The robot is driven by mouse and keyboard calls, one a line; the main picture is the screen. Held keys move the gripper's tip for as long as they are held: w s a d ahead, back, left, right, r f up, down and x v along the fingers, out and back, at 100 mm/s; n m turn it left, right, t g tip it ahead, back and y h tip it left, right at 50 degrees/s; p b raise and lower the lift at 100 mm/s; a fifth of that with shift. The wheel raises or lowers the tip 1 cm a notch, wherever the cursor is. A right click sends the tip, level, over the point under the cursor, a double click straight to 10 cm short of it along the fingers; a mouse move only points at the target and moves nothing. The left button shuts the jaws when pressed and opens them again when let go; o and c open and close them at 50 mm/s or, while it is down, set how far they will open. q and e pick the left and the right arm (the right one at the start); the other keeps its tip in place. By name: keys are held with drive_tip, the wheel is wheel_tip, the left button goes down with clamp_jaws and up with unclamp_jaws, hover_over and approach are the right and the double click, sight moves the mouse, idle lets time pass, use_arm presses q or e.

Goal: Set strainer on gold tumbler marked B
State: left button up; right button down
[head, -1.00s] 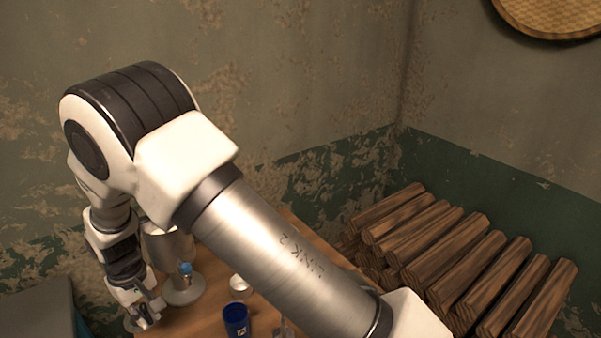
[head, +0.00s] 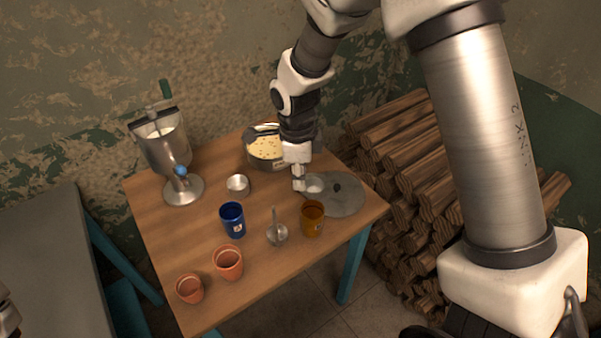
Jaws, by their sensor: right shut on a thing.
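The gold tumbler (head: 313,220) stands upright on the wooden table, toward its front right; its letter is too small to read. My right gripper (head: 299,186) is behind the tumbler and a little left of it, pointing down. It is shut on a small shiny metal piece (head: 315,186) that looks like the strainer, seen against a grey disc. The piece is apart from the tumbler in the picture; its height is hard to tell. Only a sliver of my left arm shows at the lower left edge.
A blue tumbler (head: 233,220), a metal piece with an upright handle (head: 277,234) and two clay cups (head: 228,263) stand nearby. The grey disc (head: 347,206), a pot (head: 265,147), a small metal cup (head: 238,185) and a metal dispenser (head: 166,152) are behind.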

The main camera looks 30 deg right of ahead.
drive_tip(key=shift+f+b, duration=0.35)
wheel_tip(320, 180, down, 4)
drive_tip(key=b, duration=0.3)
drive_tip(key=shift+r+b, duration=0.1)
drive_tip(key=shift+b, duration=0.25)
wheel_tip(320, 180, down, 4)
drive_tip(key=shift+r+b, duration=0.1)
drive_tip(key=shift+b, duration=0.8)
drive_tip(key=shift+w+p, duration=0.1)
drive_tip(key=shift+p, duration=0.3)
drive_tip(key=c, duration=1)
unclamp_jaws()
drive_tip(key=shift+c, duration=0.2)
drive_tip(key=shift+o, duration=0.3)
